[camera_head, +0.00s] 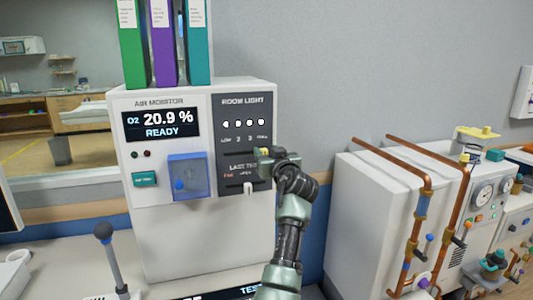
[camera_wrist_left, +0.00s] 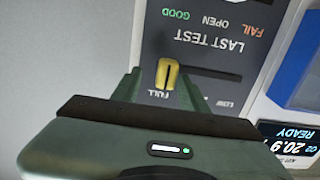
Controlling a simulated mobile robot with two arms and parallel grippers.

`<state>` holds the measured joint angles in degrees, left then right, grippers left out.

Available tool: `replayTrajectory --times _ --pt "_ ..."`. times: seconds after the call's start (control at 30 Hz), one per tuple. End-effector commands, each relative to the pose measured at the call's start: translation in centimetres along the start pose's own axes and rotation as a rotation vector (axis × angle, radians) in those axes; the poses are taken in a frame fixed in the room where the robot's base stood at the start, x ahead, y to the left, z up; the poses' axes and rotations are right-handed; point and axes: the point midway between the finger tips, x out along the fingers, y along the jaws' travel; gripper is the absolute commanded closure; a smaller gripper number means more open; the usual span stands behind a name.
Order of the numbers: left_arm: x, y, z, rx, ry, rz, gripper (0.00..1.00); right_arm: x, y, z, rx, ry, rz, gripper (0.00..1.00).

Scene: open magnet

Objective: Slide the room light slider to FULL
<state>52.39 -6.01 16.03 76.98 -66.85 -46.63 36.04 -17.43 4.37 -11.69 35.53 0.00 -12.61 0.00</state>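The white cabinet (camera_head: 205,240) carries a dark ROOM LIGHT panel (camera_head: 223,140) with a row of several white lights above labels from LOW to FULL. In the left wrist view, which shows the panel upside down, the yellow slider knob (camera_wrist_left: 167,74) is at the FULL label, with LOW at the right end. Contact cannot be told. My right gripper is not in view.
The AIR MONITOR screen (camera_head: 165,124) and a blue clear cover (camera_head: 188,177) are left of the panel. A small white switch (camera_head: 248,187) sits below. Binders (camera_head: 165,45) stand on top. A machine with copper pipes (camera_head: 420,205) is at the right.

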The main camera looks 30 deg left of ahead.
Motion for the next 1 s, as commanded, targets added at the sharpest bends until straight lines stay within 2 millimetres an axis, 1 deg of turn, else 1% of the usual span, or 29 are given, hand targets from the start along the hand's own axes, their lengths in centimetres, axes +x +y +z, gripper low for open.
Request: replayTrajectory --times 0.17,0.27,0.5,0.6,0.7,0.8,1.0 --pt "-0.1 0.0 0.0 0.0 0.0 -0.001 0.56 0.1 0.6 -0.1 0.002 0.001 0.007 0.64" --pt "-0.8 0.1 0.2 0.001 0.0 0.0 0.56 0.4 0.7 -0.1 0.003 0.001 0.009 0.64" --pt "-4.8 0.2 0.5 -0.002 0.0 0.002 0.56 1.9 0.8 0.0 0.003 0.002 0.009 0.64" --pt "-6.2 0.2 0.4 -0.001 -0.001 0.002 0.56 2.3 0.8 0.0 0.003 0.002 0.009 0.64" --pt "-7.2 0.2 0.3 0.001 -0.001 0.001 0.56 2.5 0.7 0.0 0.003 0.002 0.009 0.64" --pt "-7.6 0.2 0.2 0.002 0.0 0.0 0.56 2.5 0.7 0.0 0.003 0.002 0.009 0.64" --pt "-7.7 0.2 0.1 0.002 -0.001 0.0 0.56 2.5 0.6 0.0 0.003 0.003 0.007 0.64"
